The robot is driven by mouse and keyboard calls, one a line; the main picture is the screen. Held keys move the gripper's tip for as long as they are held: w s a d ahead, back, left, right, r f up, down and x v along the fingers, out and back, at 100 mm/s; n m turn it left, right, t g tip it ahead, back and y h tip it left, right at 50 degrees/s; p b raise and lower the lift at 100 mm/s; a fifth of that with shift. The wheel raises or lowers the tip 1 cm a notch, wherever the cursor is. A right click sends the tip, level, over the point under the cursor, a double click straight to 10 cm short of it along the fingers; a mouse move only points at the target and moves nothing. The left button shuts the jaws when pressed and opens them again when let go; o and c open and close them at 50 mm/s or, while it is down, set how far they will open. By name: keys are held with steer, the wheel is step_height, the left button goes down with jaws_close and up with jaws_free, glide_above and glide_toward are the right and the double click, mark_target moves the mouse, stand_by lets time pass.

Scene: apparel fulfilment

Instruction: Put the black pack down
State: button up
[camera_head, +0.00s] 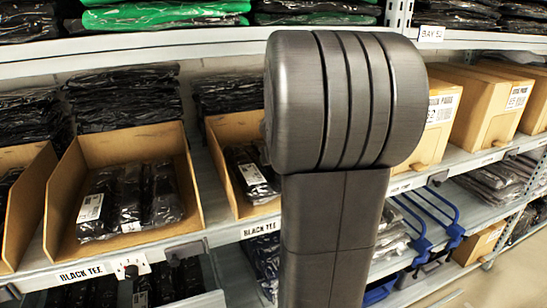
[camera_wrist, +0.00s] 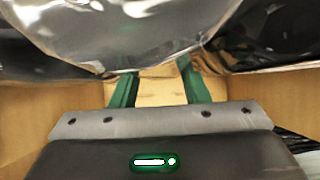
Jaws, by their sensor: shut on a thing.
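My gripper (camera_wrist: 158,70), with two green fingers, is in the wrist view only. It is shut on a pack in shiny plastic (camera_wrist: 110,28), which fills the top of that view and looks grey and dark under glare. The fingertips run under its edge, so the exact grip is hidden. Tan cardboard walls (camera_wrist: 268,92) stand around the gripper, so it is in or over a cardboard bin. Dark plastic (camera_wrist: 270,35) shows at the right, close to the held pack; I cannot tell whether they touch. In the head view my arm hides the gripper and the held pack.
In the head view an open cardboard bin (camera_head: 62,185) holds several black packs (camera_head: 130,200) on a shelf marked BLACK TEE. Another bin (camera_head: 222,165) with black packs is partly behind my arm. Closed cartons (camera_head: 485,112) stand right. An upper shelf edge (camera_head: 160,47) runs above.

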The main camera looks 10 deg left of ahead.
steer(key=shift+f, duration=0.1)
steer(key=o, duration=1.1)
steer(key=shift+r, duration=0.2)
steer(key=v, duration=1.2)
steer(key=shift+f, duration=0.1)
